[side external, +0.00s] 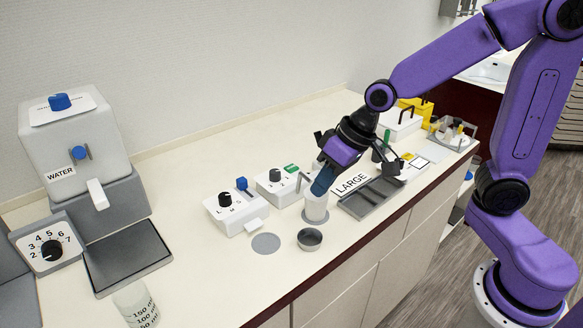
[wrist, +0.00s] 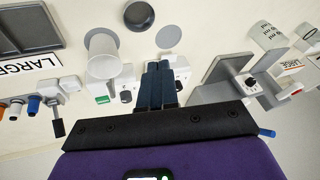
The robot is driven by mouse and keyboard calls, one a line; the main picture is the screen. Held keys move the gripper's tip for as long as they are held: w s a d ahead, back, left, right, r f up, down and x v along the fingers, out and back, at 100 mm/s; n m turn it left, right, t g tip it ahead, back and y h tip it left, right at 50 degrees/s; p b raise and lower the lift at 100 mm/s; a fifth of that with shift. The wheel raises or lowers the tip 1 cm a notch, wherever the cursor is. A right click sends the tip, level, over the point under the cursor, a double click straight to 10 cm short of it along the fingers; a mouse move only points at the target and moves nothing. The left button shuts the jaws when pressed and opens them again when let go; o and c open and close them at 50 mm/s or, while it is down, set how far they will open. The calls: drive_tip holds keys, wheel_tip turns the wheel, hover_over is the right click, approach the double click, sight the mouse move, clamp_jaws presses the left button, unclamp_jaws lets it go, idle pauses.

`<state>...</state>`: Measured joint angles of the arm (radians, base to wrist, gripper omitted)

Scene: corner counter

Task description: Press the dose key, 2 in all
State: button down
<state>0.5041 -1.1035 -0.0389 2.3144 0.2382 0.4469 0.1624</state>
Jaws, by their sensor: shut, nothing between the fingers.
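A white dosing box with a black knob and a green key (side external: 291,168) stands mid-counter; the green key also shows in the wrist view (wrist: 102,99). Left of it is a similar white box with a black knob and a blue key (side external: 242,184). I cannot tell which one is the dose key. A white cup (side external: 316,212) stands upright on a grey disc before the green-key box; it also shows in the wrist view (wrist: 103,58). My gripper (side external: 319,189) is shut and empty, pointing down above the boxes. In the wrist view its fingers (wrist: 160,85) partly hide the blue-key box.
A small metal cup (side external: 310,239) and an empty grey disc (side external: 265,243) lie near the front. A water machine (side external: 75,150) and a clear measuring beaker (side external: 136,303) stand left. A grey tray (side external: 372,198) and a LARGE label (side external: 350,183) lie right of the cup.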

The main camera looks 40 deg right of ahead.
drive_tip(key=w+d+m+t, duration=0.3)
drive_tip(key=w+m, duration=0.2)
drive_tip(key=w, duration=0.6)
drive_tip(key=r+m+t+h, duration=0.1)
drive_tip(key=m+t+h, duration=0.2)
drive_tip(key=m, duration=0.3)
hover_over(295, 168)
drive_tip(key=shift+a, duration=0.1)
drive_tip(key=shift+f, duration=4.4)
drive_tip(key=shift+f, duration=0.1)
drive_tip(key=shift+f, duration=0.3)
